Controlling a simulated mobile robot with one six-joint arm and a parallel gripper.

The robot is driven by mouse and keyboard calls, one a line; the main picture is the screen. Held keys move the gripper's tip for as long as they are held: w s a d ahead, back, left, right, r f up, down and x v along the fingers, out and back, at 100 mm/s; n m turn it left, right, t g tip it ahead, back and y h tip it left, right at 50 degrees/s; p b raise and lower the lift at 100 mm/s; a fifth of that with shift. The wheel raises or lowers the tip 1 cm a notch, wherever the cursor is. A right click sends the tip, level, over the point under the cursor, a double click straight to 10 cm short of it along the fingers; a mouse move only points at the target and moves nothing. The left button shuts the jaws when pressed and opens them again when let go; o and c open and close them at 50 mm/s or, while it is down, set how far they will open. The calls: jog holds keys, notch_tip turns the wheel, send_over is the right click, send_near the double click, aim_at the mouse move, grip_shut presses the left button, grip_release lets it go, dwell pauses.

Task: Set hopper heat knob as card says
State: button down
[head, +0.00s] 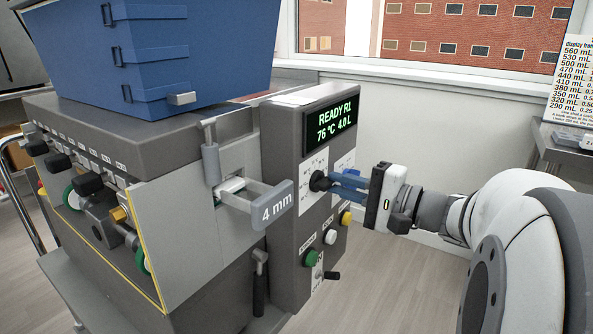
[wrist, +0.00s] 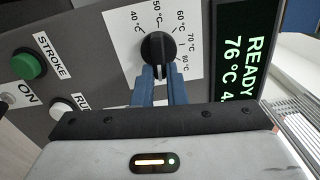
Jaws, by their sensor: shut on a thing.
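The black heat knob (head: 319,182) sits on a white dial plate on the machine's control panel. The wrist view shows the knob (wrist: 157,46) with marks from 40 °C to 80 °C around it; I cannot read its pointer for certain. My gripper (head: 332,183) is shut on the knob, its blue fingers (wrist: 156,78) on either side of it. The display (head: 331,122) above reads READY R1, 76 °C, 4.0 L. A white card (head: 572,85) at the right edge lists mL values; its right side is cut off.
Green (head: 311,258), white (head: 330,237) and yellow (head: 346,218) buttons sit below the dial, close to my gripper. A handle tagged 4 mm (head: 272,205) juts out at left. The blue hopper (head: 175,50) stands on top. Floor right of the panel is clear.

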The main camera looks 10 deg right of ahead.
jog(key=m+p, duration=0.2)
jog(key=m, duration=0.1)
jog(key=m+p, duration=0.1)
jog(key=shift+s+a+f+m+p, duration=0.1)
jog(key=shift+f+m+p, duration=0.2)
jog(key=shift+m, duration=0.1)
jog(key=shift+f, duration=0.1)
jog(key=c, duration=1.5)
grip_release()
jog(key=shift+o, duration=0.2)
jog(key=p+v, duration=0.1)
jog(key=v, duration=0.6)
jog(key=shift+s+d+p, duration=0.3)
jog(key=shift+d, duration=0.05)
